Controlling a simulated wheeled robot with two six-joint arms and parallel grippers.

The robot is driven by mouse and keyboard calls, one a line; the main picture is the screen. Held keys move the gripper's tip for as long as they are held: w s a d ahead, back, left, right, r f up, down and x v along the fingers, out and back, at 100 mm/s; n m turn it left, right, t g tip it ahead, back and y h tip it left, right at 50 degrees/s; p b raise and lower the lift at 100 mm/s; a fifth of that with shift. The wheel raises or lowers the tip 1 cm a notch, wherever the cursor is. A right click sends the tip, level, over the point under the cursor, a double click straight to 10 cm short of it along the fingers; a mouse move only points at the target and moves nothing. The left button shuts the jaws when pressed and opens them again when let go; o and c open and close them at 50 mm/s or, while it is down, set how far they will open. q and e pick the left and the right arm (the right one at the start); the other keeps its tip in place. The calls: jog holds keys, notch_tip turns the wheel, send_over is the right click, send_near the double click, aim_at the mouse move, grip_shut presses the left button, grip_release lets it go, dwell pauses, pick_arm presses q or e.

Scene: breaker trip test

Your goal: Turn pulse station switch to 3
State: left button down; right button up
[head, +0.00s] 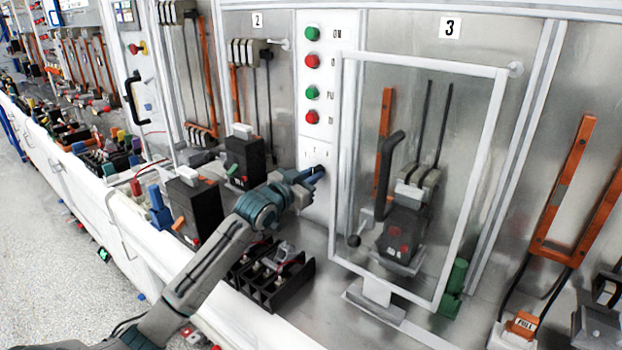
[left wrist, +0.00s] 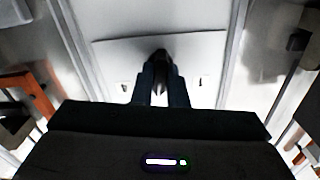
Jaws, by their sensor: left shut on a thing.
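The pulse station switch is a small dark knob (left wrist: 160,62) on a white panel (head: 316,205). Position labels sit just above it in the head view, partly hidden by my gripper. My left gripper (head: 318,172) reaches the panel from the lower left and is shut on the knob. In the left wrist view my two fingers (left wrist: 161,92) close on both sides of the knob. Which number the knob points to cannot be told. My right gripper is not in view.
Green and red buttons (head: 312,61) run up the panel above the knob. A clear framed door (head: 500,130) over bay 3 stands close to the right.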

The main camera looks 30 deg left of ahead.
pick_arm(q)
jog(key=shift+m, duration=0.8)
jog(key=c, duration=1.4)
grip_release()
jog(key=shift+c, duration=0.2)
jog(key=s+b, duration=0.4)
jog(key=s, duration=0.6)
jog(key=shift+s+a, duration=0.35)
jog(key=shift+a, duration=0.05)
